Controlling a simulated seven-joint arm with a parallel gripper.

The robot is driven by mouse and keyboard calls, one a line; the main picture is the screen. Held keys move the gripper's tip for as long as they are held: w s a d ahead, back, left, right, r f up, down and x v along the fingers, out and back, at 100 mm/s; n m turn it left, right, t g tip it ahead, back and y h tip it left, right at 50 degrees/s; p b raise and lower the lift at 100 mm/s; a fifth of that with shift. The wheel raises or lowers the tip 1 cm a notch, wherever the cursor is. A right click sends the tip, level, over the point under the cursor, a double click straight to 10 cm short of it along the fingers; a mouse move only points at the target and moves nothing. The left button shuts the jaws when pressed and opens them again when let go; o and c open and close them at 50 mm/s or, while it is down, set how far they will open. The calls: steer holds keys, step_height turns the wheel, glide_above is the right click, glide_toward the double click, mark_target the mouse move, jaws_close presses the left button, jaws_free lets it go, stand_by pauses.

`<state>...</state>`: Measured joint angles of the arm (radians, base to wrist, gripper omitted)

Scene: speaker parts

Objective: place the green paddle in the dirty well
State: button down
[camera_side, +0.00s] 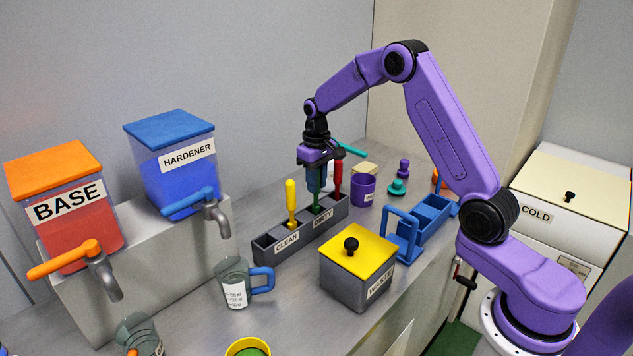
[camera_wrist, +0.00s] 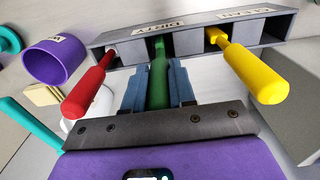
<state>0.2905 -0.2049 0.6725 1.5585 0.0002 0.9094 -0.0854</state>
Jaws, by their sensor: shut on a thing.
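My gripper (camera_side: 315,182) is shut on the green paddle (camera_wrist: 159,75), with its blue-grey fingers on either side of the handle. The green paddle (camera_side: 316,207) is upright at the grey rack (camera_side: 263,246), on the side labelled DIRTY. Its lower end reaches a well opening there; how deep it sits is hidden. The red paddle (camera_side: 338,178) stands in another well on the DIRTY side; it also shows in the wrist view (camera_wrist: 90,92). The yellow paddle (camera_side: 291,200) stands on the CLEAN side, and in the wrist view (camera_wrist: 250,65) it leans outward.
A grey WASTE box (camera_side: 345,283) with a yellow lid stands in front of the rack. A clear mug (camera_side: 233,283) is to its left. A purple cup (camera_side: 362,187) and a blue holder (camera_side: 405,235) are to the right. BASE (camera_side: 70,225) and HARDENER (camera_side: 180,180) dispensers stand at left.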

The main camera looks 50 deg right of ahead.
steer(key=shift+f, duration=0.3)
steer(key=c, duration=0.9)
jaws_free()
steer(key=shift+c, duration=0.2)
steer(key=shift+r, duration=0.1)
step_height(320, 180, up, 12)
steer(key=shift+r, duration=0.15)
steer(key=s+a+n, duration=0.6)
steer(key=s+a, duration=0.9)
steer(key=s, duration=0.1)
steer(key=s+d+f+n, duration=0.1)
steer(key=s+f+n, duration=0.1)
steer(key=s, duration=0.9)
steer(key=s+d+f+n, duration=0.1)
steer(key=s+n, duration=0.3)
steer(key=s, duration=0.8)
steer(key=shift+s+f+n, duration=0.25)
steer(key=shift+f+n, duration=0.05)
steer(key=shift+f, duration=0.05)
